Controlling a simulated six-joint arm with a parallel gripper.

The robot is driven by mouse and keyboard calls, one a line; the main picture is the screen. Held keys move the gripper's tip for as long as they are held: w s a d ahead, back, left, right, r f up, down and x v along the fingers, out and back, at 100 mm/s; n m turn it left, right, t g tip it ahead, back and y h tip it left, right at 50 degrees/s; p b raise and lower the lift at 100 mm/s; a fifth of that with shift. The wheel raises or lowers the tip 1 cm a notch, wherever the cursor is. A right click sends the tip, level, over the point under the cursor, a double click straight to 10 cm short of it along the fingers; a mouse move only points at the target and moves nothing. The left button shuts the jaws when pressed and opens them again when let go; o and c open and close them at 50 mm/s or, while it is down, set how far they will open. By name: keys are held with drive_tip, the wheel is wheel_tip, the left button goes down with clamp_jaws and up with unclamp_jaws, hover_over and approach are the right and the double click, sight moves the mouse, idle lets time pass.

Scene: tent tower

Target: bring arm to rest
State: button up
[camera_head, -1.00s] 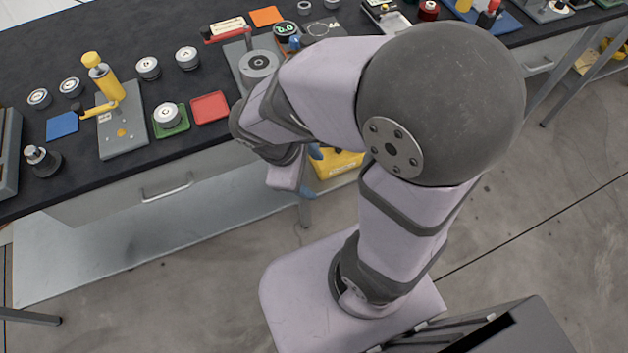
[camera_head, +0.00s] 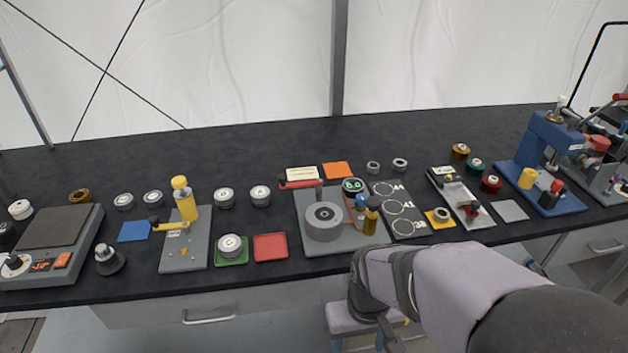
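My arm (camera_head: 450,285) reaches in from the lower right corner. Its dark wrist (camera_head: 372,280) is at the front edge of the black workbench (camera_head: 270,150), low in the picture. My gripper is not clearly made out; the wrist and forearm cover that area, and a dark part below the wrist (camera_head: 388,335) is cut by the bottom edge. I cannot tell whether the fingers are open or shut, or whether they hold anything.
A grey fixture with a round drum (camera_head: 324,222) stands close behind the wrist. A yellow-handled press (camera_head: 185,205), green tray (camera_head: 231,258), red tray (camera_head: 270,247), ring board (camera_head: 405,212) and blue press (camera_head: 548,165) line the bench. The bench's back strip is clear.

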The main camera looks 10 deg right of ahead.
wheel_tip(320, 180, up, 8)
drive_tip(key=p, duration=0.7)
